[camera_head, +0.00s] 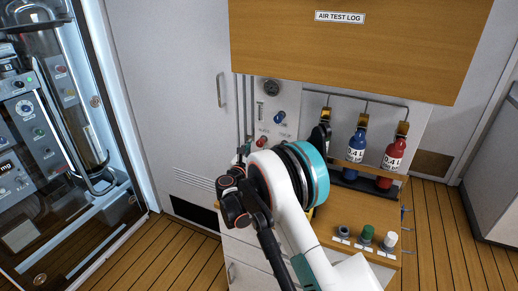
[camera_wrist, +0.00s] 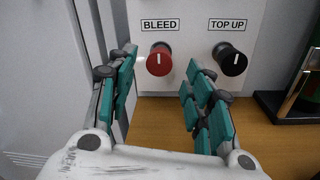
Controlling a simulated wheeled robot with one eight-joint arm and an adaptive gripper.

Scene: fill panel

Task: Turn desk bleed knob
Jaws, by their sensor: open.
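The red bleed knob (camera_wrist: 160,62) sits on the white panel below a BLEED label, its white pointer line near upright. In the head view the red knob (camera_head: 262,141) shows low on the panel, just above my arm. My gripper (camera_wrist: 161,68) is open, its teal-padded fingers left and right of the red knob in the wrist view. I see no contact with the knob, and nothing is held. How far the fingertips reach along the knob is unclear. In the head view my arm hides most of the gripper.
A black TOP UP knob (camera_wrist: 230,60) is right of the red one, near my right finger. The wooden desk top (camera_wrist: 165,115) lies below. A blue knob (camera_head: 279,117) and a gauge (camera_head: 271,88) are higher on the panel. Blue (camera_head: 356,148) and red (camera_head: 394,154) bottles stand right.

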